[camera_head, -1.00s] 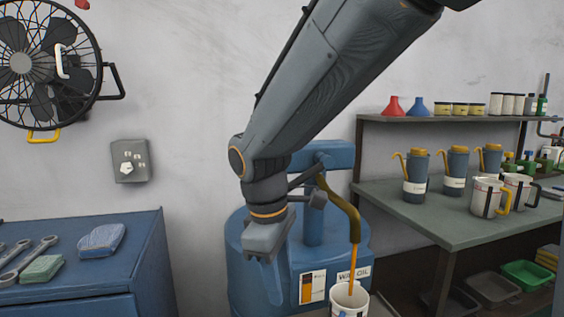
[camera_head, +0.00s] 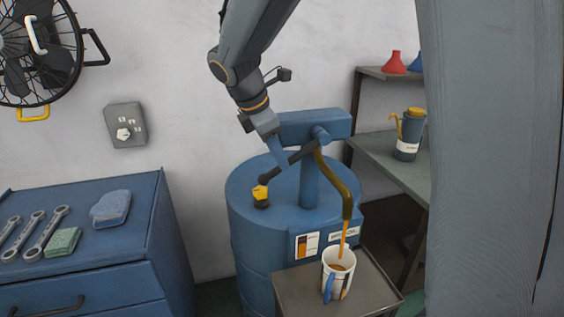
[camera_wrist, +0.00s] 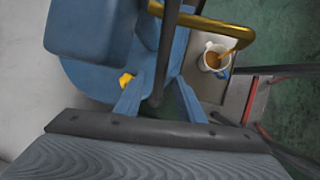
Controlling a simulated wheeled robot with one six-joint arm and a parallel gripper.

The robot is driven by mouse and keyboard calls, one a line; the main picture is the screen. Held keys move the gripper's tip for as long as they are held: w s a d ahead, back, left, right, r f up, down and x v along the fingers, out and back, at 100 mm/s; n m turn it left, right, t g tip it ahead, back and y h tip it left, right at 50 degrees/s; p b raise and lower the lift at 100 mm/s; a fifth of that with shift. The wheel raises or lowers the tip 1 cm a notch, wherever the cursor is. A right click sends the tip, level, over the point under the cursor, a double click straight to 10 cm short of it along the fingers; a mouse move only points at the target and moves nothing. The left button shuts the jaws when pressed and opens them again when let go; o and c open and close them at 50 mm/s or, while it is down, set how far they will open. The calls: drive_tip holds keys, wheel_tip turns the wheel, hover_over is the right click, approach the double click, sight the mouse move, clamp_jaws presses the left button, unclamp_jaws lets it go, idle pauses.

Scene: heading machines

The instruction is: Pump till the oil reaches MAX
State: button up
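An orange-brown oil stream (camera_head: 343,238) runs from the spout into a white jug (camera_head: 336,276) with a blue handle. Brown oil shows inside the jug in the wrist view (camera_wrist: 212,60); its level against the marks is unreadable. My gripper (camera_head: 280,158) is at the lever. In the wrist view its blue fingers (camera_wrist: 160,78) stand apart, with the dark lever passing between them.
The jug stands on a small grey stand (camera_head: 300,293). A blue cabinet (camera_head: 90,255) with wrenches and cloths is at left, and a wall fan (camera_head: 35,50) above. A bench (camera_head: 395,165) with a pitcher is at right, partly hidden by a large grey part of my own arm.

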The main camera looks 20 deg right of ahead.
drive_tip(key=shift+p+x, duration=0.4)
drive_tip(key=shift+x, duration=2.2)
clamp_jaws()
